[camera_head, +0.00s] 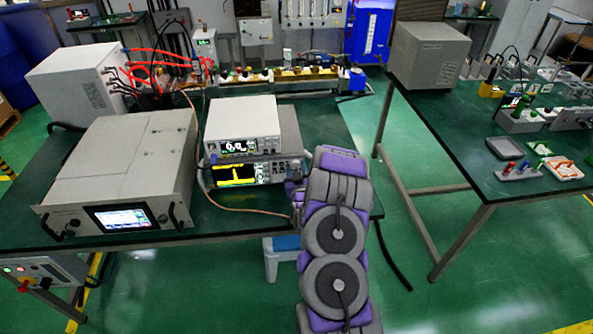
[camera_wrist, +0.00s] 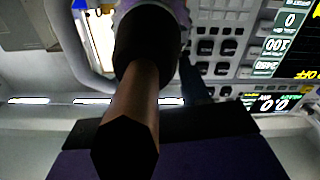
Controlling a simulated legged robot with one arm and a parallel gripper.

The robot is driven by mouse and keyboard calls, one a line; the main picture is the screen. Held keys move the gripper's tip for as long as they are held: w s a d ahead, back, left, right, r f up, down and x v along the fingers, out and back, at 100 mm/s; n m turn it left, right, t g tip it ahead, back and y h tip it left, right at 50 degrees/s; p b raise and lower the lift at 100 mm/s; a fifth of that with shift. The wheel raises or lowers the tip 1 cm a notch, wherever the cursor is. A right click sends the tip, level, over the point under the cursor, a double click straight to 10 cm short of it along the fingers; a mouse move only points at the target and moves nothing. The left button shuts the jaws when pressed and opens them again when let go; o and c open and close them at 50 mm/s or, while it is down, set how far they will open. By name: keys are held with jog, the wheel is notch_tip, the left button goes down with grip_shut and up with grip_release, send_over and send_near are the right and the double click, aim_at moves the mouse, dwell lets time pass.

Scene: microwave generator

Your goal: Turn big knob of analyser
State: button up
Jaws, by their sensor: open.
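The analyser (camera_head: 270,174) is the lower of two stacked instruments on the green table in the head view, with a lit yellow display on its front. My gripper (camera_head: 297,187) is at the right end of its front panel and partly covers it. In the wrist view the analyser's button panel (camera_wrist: 217,48) shows close up and turned over, with lit screens at the right. A dark and brown rod-like part stands across the middle of that view. My gripper is open. I cannot make out the big knob; the gripper and this part may hide it.
A white instrument (camera_head: 242,121) sits on top of the analyser. A large grey unit (camera_head: 128,158) with a screen stands to the left. A copper-coloured cable (camera_head: 235,208) runs along the table's front edge. A second table (camera_head: 440,105) stands right, across a floor gap.

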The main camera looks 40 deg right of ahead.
jog(key=c, duration=0.8)
jog(key=shift+o, duration=0.2)
jog(key=shift+m, duration=0.3)
jog(key=m, duration=0.3)
jog(key=shift+d+p, duration=0.1)
jog(key=shift+p, duration=0.25)
jog(key=shift+m, duration=2.1)
jog(key=shift+s, duration=0.1)
jog(key=o, duration=0.8)
jog(key=shift+d, duration=0.1)
jog(key=shift+c, duration=0.2)
